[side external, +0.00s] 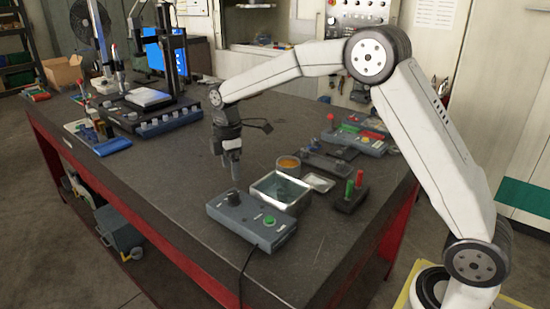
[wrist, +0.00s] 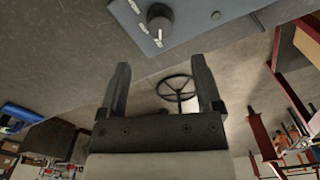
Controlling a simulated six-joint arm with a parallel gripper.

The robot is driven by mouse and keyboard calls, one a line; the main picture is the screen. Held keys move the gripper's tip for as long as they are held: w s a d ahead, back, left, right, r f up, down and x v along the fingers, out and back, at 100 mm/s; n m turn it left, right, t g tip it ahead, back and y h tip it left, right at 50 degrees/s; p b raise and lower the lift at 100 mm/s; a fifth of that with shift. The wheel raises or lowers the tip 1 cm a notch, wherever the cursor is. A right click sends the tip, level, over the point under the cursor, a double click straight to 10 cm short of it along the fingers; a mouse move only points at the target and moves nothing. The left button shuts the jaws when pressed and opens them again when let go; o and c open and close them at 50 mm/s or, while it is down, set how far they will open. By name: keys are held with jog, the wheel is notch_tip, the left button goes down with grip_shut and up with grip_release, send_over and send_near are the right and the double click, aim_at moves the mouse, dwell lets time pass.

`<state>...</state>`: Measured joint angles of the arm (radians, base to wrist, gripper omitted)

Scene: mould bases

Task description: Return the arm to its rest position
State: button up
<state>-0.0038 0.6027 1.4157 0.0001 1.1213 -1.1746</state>
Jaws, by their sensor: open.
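My gripper (side external: 234,172) hangs down from my white arm above the dark workbench (side external: 175,180), over the left part of a blue-grey control box (side external: 252,220). The box has a black knob and a green button. In the wrist view my gripper (wrist: 165,85) shows two dark fingers standing apart with nothing between them. The control box (wrist: 200,20) with its knob lies at the top of that view, beyond the fingertips. In the side view the gap between fingertips and knob is hard to judge.
A clear-sided metal tray (side external: 280,192) and an orange round dish (side external: 289,163) stand behind the box. A block with red and green handles (side external: 349,192) is to the right. A stand with a blue screen (side external: 165,57) is at the back left. The bench's left front is bare.

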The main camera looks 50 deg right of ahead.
jog(key=shift+s, duration=0.1)
jog(key=s+f+m+t, duration=0.1)
jog(key=s+m, duration=0.3)
jog(key=s, duration=0.4)
jog(key=s+f+m, duration=0.3)
jog(key=s+m, duration=0.2)
jog(key=s, duration=0.3)
jog(key=s+f+m+t, duration=0.1)
jog(key=s+f+m, duration=0.2)
jog(key=s, duration=0.5)
jog(key=shift+s+d+f+m+t, duration=0.1)
jog(key=shift+m+t, duration=0.2)
jog(key=shift+m, duration=0.5)
